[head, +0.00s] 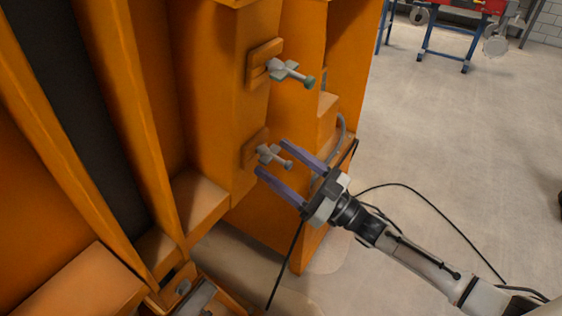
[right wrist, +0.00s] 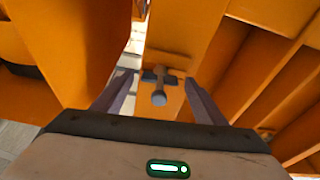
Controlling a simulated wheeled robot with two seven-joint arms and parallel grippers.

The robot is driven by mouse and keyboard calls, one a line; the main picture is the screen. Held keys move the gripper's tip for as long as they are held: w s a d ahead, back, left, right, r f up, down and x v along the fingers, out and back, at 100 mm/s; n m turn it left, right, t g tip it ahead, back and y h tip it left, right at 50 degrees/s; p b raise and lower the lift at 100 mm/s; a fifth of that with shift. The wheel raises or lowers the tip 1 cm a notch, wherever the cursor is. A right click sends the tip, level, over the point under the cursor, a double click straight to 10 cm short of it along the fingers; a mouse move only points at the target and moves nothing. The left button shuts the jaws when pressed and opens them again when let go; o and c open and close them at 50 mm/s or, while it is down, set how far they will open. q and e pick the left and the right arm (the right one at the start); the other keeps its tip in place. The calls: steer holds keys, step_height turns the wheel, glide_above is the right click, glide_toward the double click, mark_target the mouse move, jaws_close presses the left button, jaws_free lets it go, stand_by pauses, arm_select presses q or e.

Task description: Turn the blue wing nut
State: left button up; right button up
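Two wing nuts on threaded bolts stick out from the orange frame. The upper one (head: 287,70) is grey-blue, with a green-tipped bolt. The lower one (head: 268,154) is grey with a bluish tint and sits on an orange block. Neither is strongly blue, so I cannot tell by colour which is meant. My right gripper (head: 271,157) is open, its two purple-grey fingers pointing at the lower wing nut. In the right wrist view this wing nut (right wrist: 160,78) appears between the open fingers, with clear space on both sides. My left gripper is not in view.
The orange frame (head: 225,100) has tall ribs and ledges at the left. A black cable (head: 420,195) runs over the floor, and a grey hose bends near the frame's right side. The concrete floor (head: 455,130) at the right is mostly clear. A blue-legged stand (head: 447,52) is far back.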

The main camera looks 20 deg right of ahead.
steer(key=b+v, duration=0.1)
steer(key=v, duration=0.9)
steer(key=shift+b, duration=0.4)
steer(key=shift+s+d, duration=0.1)
steer(key=s+a+f+m+g+h, duration=0.3)
steer(key=s+f, duration=0.6)
steer(key=f, duration=0.4)
steer(key=s+a+f+m+g+h, duration=0.3)
steer(key=s+f+g+h, duration=0.2)
steer(key=f, duration=0.8)
steer(key=s+h, duration=0.3)
steer(key=s, duration=0.1)
steer(key=shift+f+m+g+h, duration=0.15)
steer(key=shift+m+g+h, duration=0.15)
steer(key=shift+m, duration=0.1)
steer(key=shift+s+a, duration=0.15)
